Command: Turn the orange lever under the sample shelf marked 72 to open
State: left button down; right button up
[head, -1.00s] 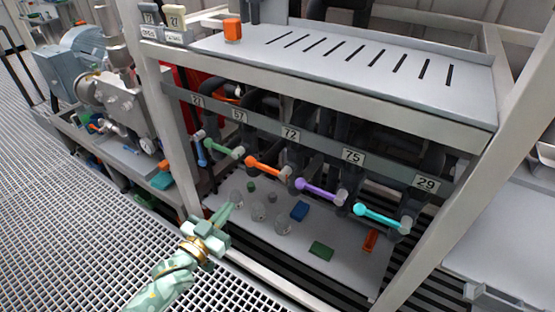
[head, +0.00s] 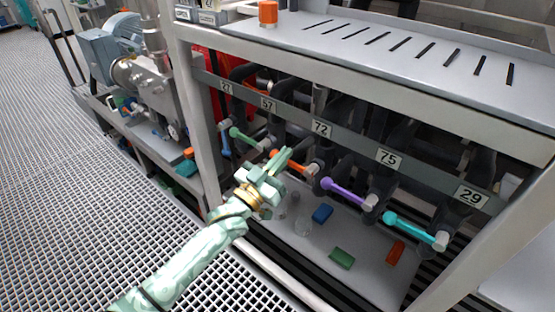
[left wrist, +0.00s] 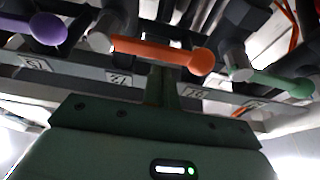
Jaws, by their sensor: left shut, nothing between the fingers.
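The orange lever (head: 303,168) is under the shelf, below the plate marked 72 (head: 321,128). It points left from its pale pivot, and my fingers hide part of it in the head view. My left gripper (head: 284,158) is shut and empty, close by the lever's free end. In the left wrist view the orange lever (left wrist: 150,50) lies crosswise, its round knob at the right. My shut fingers (left wrist: 162,84) reach up to the lever's middle there; I cannot tell whether they touch. My right gripper is not in view.
The green lever (head: 243,137) is to the left and the purple lever (head: 343,191) to the right, both close. A turquoise lever (head: 412,228) is farther right. A blue block (head: 322,213) and a green block (head: 341,258) lie on the lower board. A frame post (head: 206,120) stands left.

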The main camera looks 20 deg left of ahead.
pick_arm(q)
jog(key=shift+f, duration=0.55)
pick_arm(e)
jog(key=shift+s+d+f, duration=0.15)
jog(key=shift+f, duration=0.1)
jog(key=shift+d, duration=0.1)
